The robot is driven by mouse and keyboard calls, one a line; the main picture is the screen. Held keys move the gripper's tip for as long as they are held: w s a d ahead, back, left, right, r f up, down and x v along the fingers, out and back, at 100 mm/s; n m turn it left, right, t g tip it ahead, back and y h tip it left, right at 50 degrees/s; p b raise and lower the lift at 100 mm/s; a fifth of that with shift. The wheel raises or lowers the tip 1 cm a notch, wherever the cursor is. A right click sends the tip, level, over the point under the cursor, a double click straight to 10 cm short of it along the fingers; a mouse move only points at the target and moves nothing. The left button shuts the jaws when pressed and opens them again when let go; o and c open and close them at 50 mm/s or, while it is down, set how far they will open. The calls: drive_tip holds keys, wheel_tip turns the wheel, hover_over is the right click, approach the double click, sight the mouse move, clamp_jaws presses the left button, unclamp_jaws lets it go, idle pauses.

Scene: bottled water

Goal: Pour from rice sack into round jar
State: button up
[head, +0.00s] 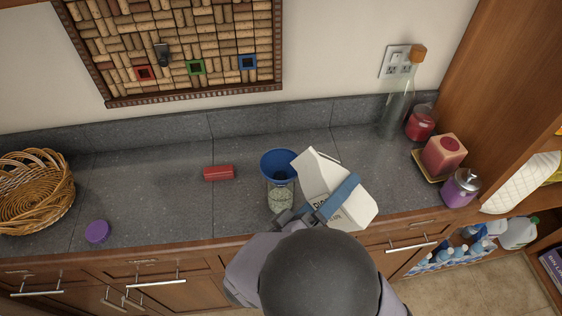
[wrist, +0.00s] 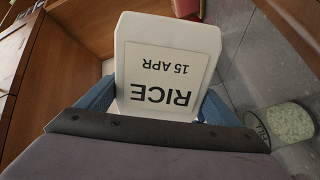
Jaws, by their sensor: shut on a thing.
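The rice sack (head: 324,177) is a white carton, tilted left, with its top at the right rim of a blue funnel (head: 280,161). Its label reads RICE, 15 APR in the wrist view (wrist: 166,70). The funnel sits on the round glass jar (head: 281,194), which stands upright on the counter. Pale grainy matter shows in the jar, also in the wrist view (wrist: 290,123). My gripper (head: 337,195) is shut on the sack, with blue fingers along its sides (wrist: 155,105). The sack's opening is hidden, and I cannot tell whether grains are falling.
A red cylinder (head: 219,173) lies left of the jar on the grey counter (head: 160,185). A purple lid (head: 97,232) and a wicker basket (head: 35,190) are farther left. A glass bottle (head: 397,108), red jar (head: 421,123), candle (head: 444,155) and purple jar (head: 461,188) stand right.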

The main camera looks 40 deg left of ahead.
sight(318, 170)
drive_tip(key=shift+r+n+p, duration=0.9)
drive_tip(key=shift+r, duration=0.05)
idle(0.5)
drive_tip(key=shift+a+r, duration=0.1)
drive_tip(key=shift+r, duration=0.05)
drive_tip(key=shift+a+p, duration=0.1)
drive_tip(key=shift+p, duration=0.35)
drive_tip(key=shift+w+a+r+n+p, duration=0.1)
drive_tip(key=shift+a+r+n+p, duration=0.75)
drive_tip(key=shift+p, duration=1.05)
drive_tip(key=shift+a+r+n+p, duration=0.25)
drive_tip(key=shift+r+n+p, duration=0.5)
drive_tip(key=shift+p, duration=1.15)
drive_tip(key=shift+w+a+r+n+p, duration=0.1)
drive_tip(key=shift+a+r+n+p, duration=0.25)
drive_tip(key=shift+r+n, duration=0.35)
idle(1.1)
